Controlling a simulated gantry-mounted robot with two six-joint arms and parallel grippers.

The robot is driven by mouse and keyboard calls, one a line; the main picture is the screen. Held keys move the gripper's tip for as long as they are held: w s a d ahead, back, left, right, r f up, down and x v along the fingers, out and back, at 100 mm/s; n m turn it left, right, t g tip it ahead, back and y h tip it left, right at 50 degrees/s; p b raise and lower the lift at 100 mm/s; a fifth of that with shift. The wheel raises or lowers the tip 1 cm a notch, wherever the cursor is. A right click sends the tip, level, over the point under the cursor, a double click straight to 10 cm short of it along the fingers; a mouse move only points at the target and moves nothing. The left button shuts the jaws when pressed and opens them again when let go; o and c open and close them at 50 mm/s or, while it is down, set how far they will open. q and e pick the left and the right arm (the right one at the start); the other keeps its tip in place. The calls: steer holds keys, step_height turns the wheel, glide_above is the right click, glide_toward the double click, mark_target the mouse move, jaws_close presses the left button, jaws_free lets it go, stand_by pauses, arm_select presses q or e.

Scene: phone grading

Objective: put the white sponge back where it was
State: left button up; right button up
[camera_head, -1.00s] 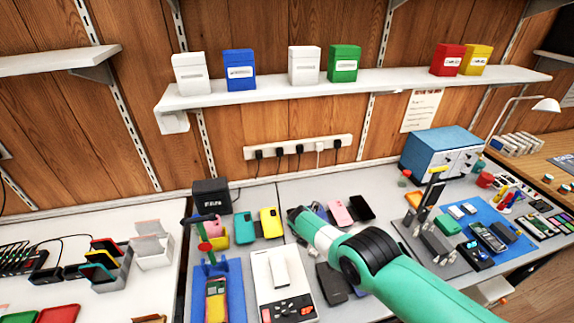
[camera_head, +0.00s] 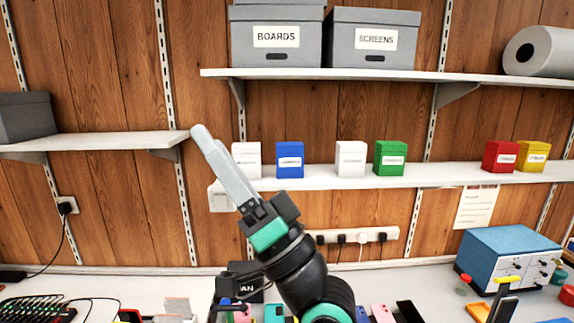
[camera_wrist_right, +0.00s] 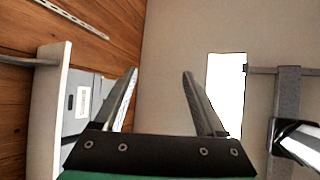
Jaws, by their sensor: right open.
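I do not make out the white sponge in the head view or the right wrist view now. My right gripper (camera_head: 203,135) is raised in front of the wall in the head view, its fingers pointing up and left. They overlap the left end of the lower shelf in the picture. In the right wrist view my right gripper (camera_wrist_right: 160,73) has its two fingers apart, with nothing between them. My left gripper is not in either view.
The lower shelf (camera_head: 440,176) holds white, blue, green, red and yellow boxes. The upper shelf (camera_head: 420,74) holds a BOARDS box (camera_head: 276,38), a SCREENS box (camera_head: 372,40) and a grey roll (camera_head: 540,50). A blue cabinet (camera_head: 505,250) stands on the bench.

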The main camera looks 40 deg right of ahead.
steer(key=s+r+n+t+h, duration=0.1)
steer(key=s+n+h, duration=0.4)
steer(key=s, duration=0.7)
steer(key=shift+s+r+h, duration=0.2)
steer(key=shift+s+h, duration=0.05)
steer(key=shift+h, duration=0.75)
